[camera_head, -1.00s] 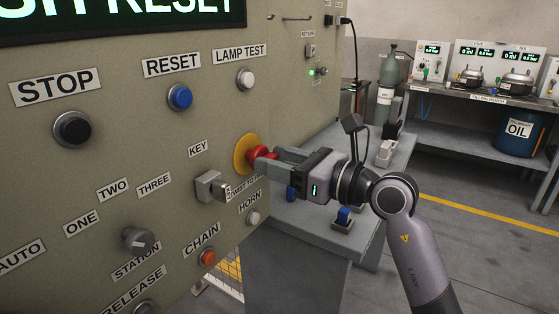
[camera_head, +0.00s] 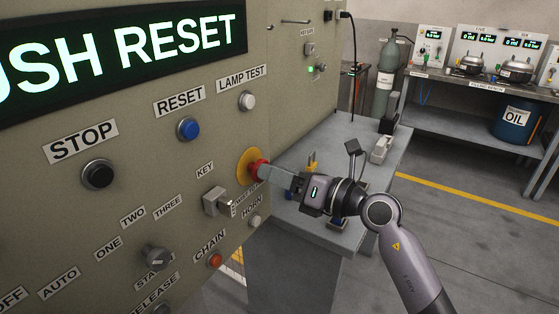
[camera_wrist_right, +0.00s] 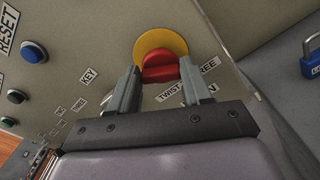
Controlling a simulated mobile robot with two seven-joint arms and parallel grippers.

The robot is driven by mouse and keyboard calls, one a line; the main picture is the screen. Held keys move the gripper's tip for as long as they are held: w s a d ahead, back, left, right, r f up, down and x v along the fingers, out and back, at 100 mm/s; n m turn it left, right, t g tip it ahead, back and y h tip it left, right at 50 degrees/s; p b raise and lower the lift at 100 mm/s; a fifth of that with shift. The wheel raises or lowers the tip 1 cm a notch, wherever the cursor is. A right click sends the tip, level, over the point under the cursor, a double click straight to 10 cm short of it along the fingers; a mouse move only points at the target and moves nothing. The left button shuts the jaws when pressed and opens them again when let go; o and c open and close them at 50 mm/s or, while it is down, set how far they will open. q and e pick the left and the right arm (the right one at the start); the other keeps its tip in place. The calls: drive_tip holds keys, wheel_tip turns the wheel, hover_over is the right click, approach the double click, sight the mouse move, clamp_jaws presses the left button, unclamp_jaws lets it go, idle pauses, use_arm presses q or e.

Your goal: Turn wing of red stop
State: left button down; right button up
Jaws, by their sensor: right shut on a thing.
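The red stop (camera_head: 258,168) stands out from a round yellow disc (camera_head: 244,164) on the beige panel. In the right wrist view the red stop (camera_wrist_right: 160,62) shows a raised wing between two grey fingers. My right gripper (camera_head: 265,173) is shut on this wing, with one finger on each side of it. The right gripper also shows in the right wrist view (camera_wrist_right: 158,75). The "TWIST" label beneath the stop is partly covered by the fingers. My left gripper is not in view.
A blue reset button (camera_head: 188,129) is up and left. A grey table (camera_head: 300,240) stands behind and below my right arm.

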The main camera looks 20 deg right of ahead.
drive_tip(key=shift+m+p, duration=0.4)
drive_tip(key=o, duration=1.1)
drive_tip(key=shift+c, duration=0.2)
drive_tip(key=b+v, duration=0.1)
drive_tip(key=v, duration=0.6)
drive_tip(key=shift+s, duration=0.1)
